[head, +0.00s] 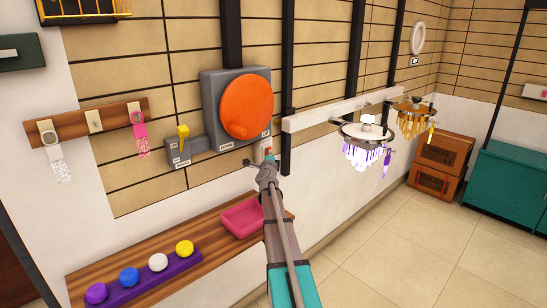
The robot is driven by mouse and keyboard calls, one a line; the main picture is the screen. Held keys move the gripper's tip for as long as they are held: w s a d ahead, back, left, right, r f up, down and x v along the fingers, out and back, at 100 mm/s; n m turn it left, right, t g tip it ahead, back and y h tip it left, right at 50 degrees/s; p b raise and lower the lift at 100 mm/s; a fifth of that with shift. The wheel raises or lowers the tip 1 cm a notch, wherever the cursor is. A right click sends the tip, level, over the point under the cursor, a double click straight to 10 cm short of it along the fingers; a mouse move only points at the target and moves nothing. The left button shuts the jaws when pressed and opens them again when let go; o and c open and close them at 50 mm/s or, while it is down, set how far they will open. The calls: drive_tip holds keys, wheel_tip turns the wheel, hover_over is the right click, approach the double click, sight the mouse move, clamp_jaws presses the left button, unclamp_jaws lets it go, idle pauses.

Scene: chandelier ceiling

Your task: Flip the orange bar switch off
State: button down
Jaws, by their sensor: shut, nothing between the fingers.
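My gripper (267,167) is in the middle of the head view, at the end of my raised arm. It is shut and holds nothing. Just above its tip is a small pale wall switch (262,150) with a reddish part, partly hidden by the gripper; I cannot tell whether they touch. A large orange disc (245,104) with a raised knob sits on a grey wall box (209,92) above and left of the gripper.
A wooden shelf (215,228) below holds a pink tray (241,217) and a purple base (133,290) with several coloured buttons. Hooks with hanging tags (138,130) are at left. Chandeliers (366,131) hang from a white rail at right.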

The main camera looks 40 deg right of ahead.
idle(0.3)
drive_tip(key=shift+w+r, duration=0.2)
drive_tip(key=shift+w, duration=0.2)
drive_tip(key=shift+s, duration=0.1)
drive_tip(key=shift+s+r+p, duration=0.1)
drive_tip(key=shift+s+p, duration=0.2)
drive_tip(key=shift+s, duration=0.2)
drive_tip(key=s+a+r+p, duration=0.1)
drive_tip(key=s+a, duration=0.5)
drive_tip(key=s, duration=0.4)
drive_tip(key=shift+s+r, duration=0.2)
drive_tip(key=shift+r, duration=0.05)
drive_tip(key=shift+w+a, duration=0.1)
drive_tip(key=shift+a, duration=0.1)
